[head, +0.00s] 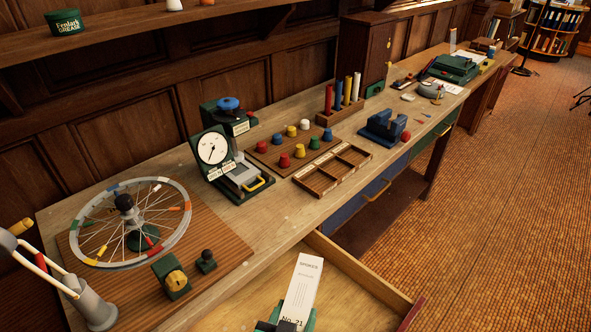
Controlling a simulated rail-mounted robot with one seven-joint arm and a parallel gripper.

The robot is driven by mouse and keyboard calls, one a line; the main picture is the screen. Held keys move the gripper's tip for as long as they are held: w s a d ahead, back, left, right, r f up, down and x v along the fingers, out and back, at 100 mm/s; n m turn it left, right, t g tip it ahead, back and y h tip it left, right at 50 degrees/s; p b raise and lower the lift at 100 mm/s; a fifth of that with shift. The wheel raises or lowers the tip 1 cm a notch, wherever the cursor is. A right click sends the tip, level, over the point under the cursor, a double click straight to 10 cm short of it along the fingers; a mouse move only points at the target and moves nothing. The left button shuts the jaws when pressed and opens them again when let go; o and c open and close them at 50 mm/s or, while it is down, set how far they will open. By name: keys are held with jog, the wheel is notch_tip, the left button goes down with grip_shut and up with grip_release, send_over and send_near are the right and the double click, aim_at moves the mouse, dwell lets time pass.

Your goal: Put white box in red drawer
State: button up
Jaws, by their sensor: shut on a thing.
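The white box (303,285), a long narrow carton printed "SPOKES" and "No. 21", is at the bottom centre of the head view. My gripper (288,325), with green fingers, is shut on its near end and partly cut off by the bottom edge. The red drawer is pulled open, showing a bare wooden interior (357,305) and a red front edge (411,314) at the right. The box appears over the drawer's interior, tilted with its far end toward the back wall. I cannot tell whether it touches the drawer floor.
The bench holds a spoked wheel (131,222) on a wooden board, a dial gauge (212,148), a peg board (294,149), an empty divided tray (333,171) and a blue vise (384,127). A blue drawer (372,192) is right of the open one. The floor at right is clear.

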jog(key=s+r+n+y+p, duration=0.1)
jog(key=s+r+p, duration=0.2)
jog(key=r+p, duration=0.7)
jog(key=s+r+n+y+p, duration=0.2)
jog(key=r+p, duration=0.9)
jog(key=p, duration=1)
jog(key=shift+s+d+t+y, duration=0.15)
jog(key=shift+s+t+y, duration=0.2)
jog(key=shift+s, duration=0.2)
jog(key=shift+d, duration=0.1)
